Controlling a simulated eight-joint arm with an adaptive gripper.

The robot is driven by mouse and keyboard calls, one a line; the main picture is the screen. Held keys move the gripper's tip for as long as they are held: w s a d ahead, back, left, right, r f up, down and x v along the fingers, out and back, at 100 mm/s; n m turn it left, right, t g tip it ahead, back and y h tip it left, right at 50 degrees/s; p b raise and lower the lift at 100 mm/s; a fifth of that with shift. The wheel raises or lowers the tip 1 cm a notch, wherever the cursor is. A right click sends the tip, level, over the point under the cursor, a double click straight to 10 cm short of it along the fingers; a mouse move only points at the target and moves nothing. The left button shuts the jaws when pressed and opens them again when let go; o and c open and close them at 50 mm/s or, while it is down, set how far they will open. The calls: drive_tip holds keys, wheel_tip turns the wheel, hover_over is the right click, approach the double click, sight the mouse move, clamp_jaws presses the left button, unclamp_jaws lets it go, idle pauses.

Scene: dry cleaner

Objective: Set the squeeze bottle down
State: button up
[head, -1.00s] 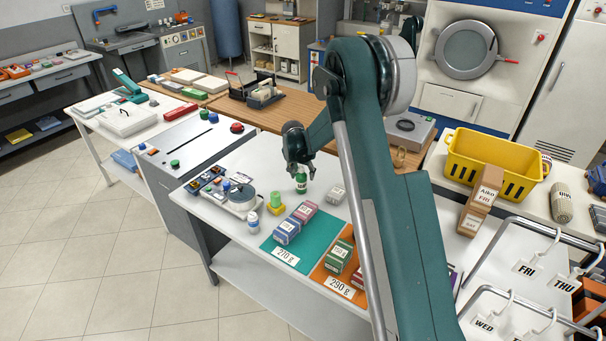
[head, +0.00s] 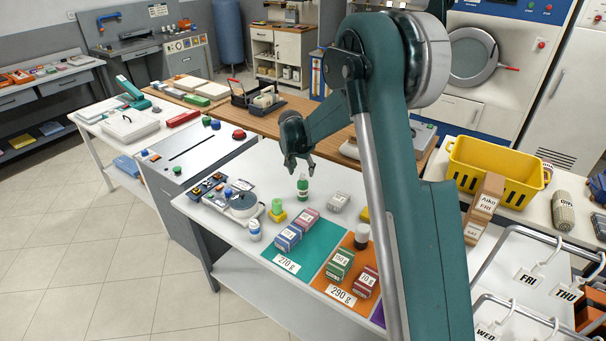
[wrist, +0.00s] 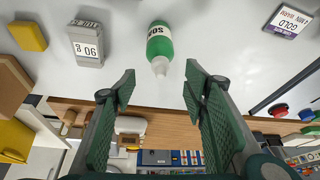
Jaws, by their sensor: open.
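The squeeze bottle is a small green bottle (head: 302,188) with a white label. It stands upright on the white table (head: 262,166), behind the teal mat. In the wrist view the bottle (wrist: 159,44) shows its label and pale nozzle, just beyond the fingertips and in line with the gap. My gripper (head: 299,169) is above the bottle, apart from it. In the wrist view its two green-padded fingers (wrist: 159,78) are spread with nothing between them.
A grey box (head: 339,201) stands right of the bottle, and a yellow-based green piece (head: 277,209) left of it. Boxes sit on the teal mat (head: 312,258) and orange mat (head: 342,277) in front. A round scale (head: 243,204) stands farther left.

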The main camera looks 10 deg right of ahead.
drive_tip(key=shift+v, duration=1.3)
drive_tip(key=shift+r, duration=0.1)
drive_tip(key=s+d+r+n+t+y, duration=0.1)
drive_tip(key=s+r+n, duration=0.1)
drive_tip(key=s+r, duration=0.95)
drive_tip(key=s+d+r+n, duration=0.1)
drive_tip(key=s+d+r, duration=0.1)
drive_tip(key=s+r, duration=0.9)
drive_tip(key=s+f+n+t, duration=0.1)
drive_tip(key=s+f+n, duration=0.1)
drive_tip(key=s, duration=1.5)
drive_tip(key=s+f+n+t+y, duration=0.1)
drive_tip(key=s+f, duration=0.1)
drive_tip(key=s, duration=1.5)
drive_tip(key=shift+f+n, duration=0.4)
